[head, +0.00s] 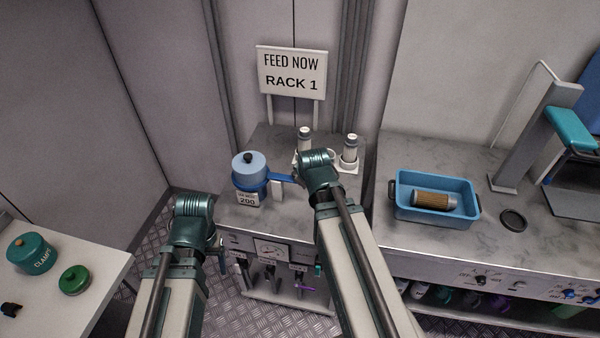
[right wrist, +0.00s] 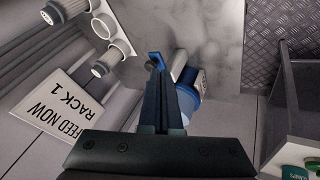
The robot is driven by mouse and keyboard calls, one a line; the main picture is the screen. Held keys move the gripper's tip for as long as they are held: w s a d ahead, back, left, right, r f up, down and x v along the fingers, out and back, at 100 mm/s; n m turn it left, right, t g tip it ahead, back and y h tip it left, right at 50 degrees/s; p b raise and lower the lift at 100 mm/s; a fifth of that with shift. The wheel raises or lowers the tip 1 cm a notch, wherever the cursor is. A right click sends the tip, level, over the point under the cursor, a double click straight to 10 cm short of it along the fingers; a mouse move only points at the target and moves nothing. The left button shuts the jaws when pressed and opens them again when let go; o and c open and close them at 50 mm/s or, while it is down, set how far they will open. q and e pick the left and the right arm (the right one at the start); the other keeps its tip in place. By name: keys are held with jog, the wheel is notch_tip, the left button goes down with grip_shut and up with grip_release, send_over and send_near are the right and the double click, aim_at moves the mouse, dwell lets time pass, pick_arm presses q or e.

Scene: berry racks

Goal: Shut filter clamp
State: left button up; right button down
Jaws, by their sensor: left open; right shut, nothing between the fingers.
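The filter housing (head: 248,195) is a light-blue and white pot with a label reading 200 and a pale blue lid (head: 249,163) with a black knob. A dark blue clamp band runs around it, and its blue lever (head: 282,178) sticks out to the right. My right gripper (right wrist: 157,68) is shut and empty, with a blue lever end (right wrist: 155,57) at its fingertips; I cannot tell whether they touch. In the head view its wrist mostly hides it. My left gripper (head: 222,257) is open, low in front of the bench, away from the housing.
Two upright filters (head: 350,148) stand in holders behind my right wrist. A blue tray (head: 405,212) holds a brown filter, with a dark disc (head: 513,220) to its right. A RACK 1 sign (head: 292,73) stands behind.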

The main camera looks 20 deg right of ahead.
pick_arm(q)
notch_tip(320, 180, up, 2)
jog(key=shift+r+p, duration=0.1)
jog(key=shift+p, duration=0.5)
pick_arm(e)
jog(key=shift+s+d+r, duration=0.1)
jog(key=shift+s+r, duration=0.25)
jog(key=shift+r, duration=0.2)
jog(key=shift+s+d+r, duration=0.1)
jog(key=shift+s+r, duration=0.25)
jog(key=shift+r, duration=0.2)
pick_arm(q)
notch_tip(320, 180, down, 2)
jog(key=shift+d+f+b, duration=0.1)
jog(key=shift+f+b, duration=0.1)
jog(key=shift+b, duration=1)
pick_arm(e)
jog(key=s+a+f+m+g, duration=0.1)
jog(key=s+a+f+g, duration=0.2)
jog(key=s+a, duration=0.4)
jog(key=s+a+f+m+g, duration=0.1)
jog(key=s+a+f+g, duration=0.2)
jog(key=s+a, duration=0.4)
jog(key=a+g, duration=0.1)
jog(key=a, duration=0.5)
jog(key=shift+s+a+m, duration=0.25)
jog(key=shift+m, duration=0.05)
